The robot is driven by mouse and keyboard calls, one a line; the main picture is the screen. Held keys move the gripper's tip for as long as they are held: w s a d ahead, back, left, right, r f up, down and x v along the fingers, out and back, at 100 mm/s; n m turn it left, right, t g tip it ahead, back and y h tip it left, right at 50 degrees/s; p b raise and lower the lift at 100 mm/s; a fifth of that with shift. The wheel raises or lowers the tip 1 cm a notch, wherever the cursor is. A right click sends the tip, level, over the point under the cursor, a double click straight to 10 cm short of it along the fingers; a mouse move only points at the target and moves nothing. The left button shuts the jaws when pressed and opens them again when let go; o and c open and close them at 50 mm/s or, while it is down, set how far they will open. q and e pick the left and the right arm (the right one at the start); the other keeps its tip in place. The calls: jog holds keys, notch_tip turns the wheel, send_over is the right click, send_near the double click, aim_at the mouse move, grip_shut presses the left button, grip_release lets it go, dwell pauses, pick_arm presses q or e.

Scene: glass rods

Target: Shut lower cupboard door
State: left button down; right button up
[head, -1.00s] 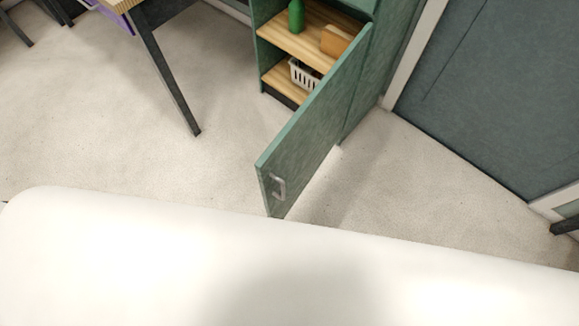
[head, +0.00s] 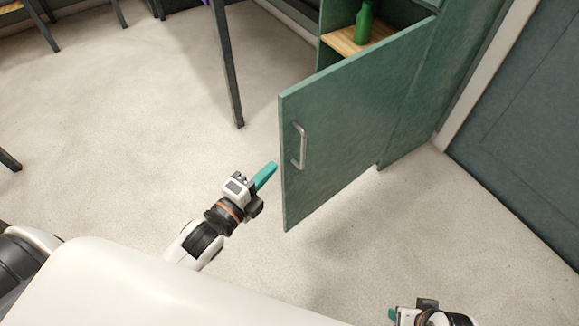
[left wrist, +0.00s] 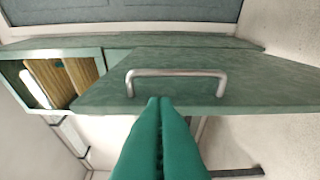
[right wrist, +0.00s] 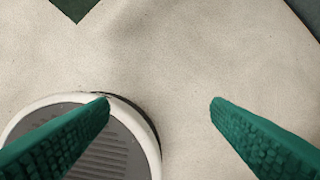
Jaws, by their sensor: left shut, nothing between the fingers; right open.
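The lower cupboard door (head: 345,125) is green and stands open, swung out from the cupboard. Its silver bar handle (head: 302,146) is near the free edge. In the left wrist view the handle (left wrist: 177,76) crosses the door just beyond my fingertips. My left gripper (head: 272,168) is shut and empty, just left of the door's free edge; I cannot tell whether it touches the door. My right gripper (right wrist: 163,102) is open and empty over the floor. In the head view it shows only partly at the bottom right.
Inside the cupboard, a green bottle (head: 363,24) stands on a wooden shelf (head: 345,44). A dark table leg (head: 228,75) stands left of the door. A large grey-blue door (head: 525,130) is at the right. The pale floor (head: 130,130) at the left is mostly clear.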

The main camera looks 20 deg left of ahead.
aim_at(293, 143)
pick_arm(q)
jog(key=b+x, duration=0.1)
jog(key=x, duration=0.8)
jog(key=shift+r, duration=0.1)
jog(key=shift+w+d, duration=0.15)
jog(key=shift+w, duration=0.35)
pick_arm(e)
jog(key=shift+w+v, duration=0.2)
jog(key=shift+v, duration=2.4)
